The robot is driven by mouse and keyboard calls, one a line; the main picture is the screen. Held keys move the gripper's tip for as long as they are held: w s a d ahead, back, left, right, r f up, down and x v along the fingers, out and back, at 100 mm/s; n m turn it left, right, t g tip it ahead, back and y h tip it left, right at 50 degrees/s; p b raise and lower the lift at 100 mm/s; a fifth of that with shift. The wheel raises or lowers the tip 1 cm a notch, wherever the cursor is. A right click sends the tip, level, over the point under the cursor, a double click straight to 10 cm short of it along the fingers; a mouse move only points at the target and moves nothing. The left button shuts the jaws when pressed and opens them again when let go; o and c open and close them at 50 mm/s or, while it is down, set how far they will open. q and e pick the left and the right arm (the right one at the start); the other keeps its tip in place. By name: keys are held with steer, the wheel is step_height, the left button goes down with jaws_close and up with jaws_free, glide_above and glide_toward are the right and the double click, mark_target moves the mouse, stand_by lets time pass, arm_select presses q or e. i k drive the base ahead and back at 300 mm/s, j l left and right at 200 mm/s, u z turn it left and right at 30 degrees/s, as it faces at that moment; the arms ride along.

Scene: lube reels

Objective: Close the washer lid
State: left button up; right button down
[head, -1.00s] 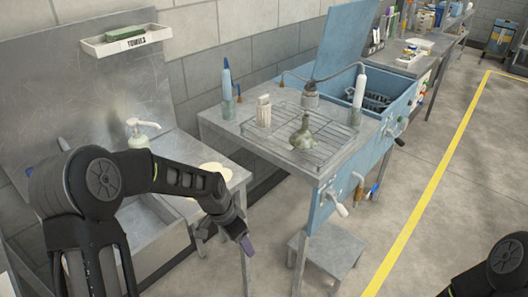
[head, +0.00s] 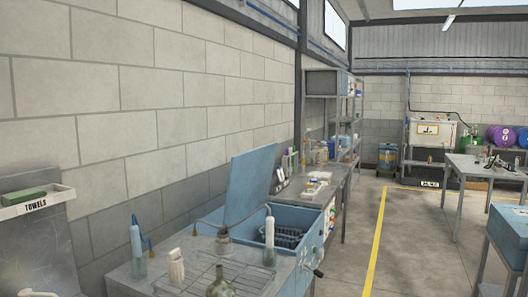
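The blue washer lid (head: 252,187) stands raised, tilted back toward the block wall. It is above the open blue washer basin (head: 309,218), where a dark rack (head: 281,236) shows inside. Neither of my grippers is in the head view, so their state and distance from the lid cannot be seen.
Bottles and a wire rack (head: 215,272) stand on the metal bench left of the basin. A valve handle (head: 318,272) sticks out at the basin's front. A cluttered bench (head: 335,184) lies beyond. The floor by the yellow line (head: 376,240) is clear.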

mark_target(250, 174)
steer(key=z, duration=1)
steer(key=i, duration=7.1)
steer(key=l+u, duration=0.1)
steer(key=u, duration=4.25)
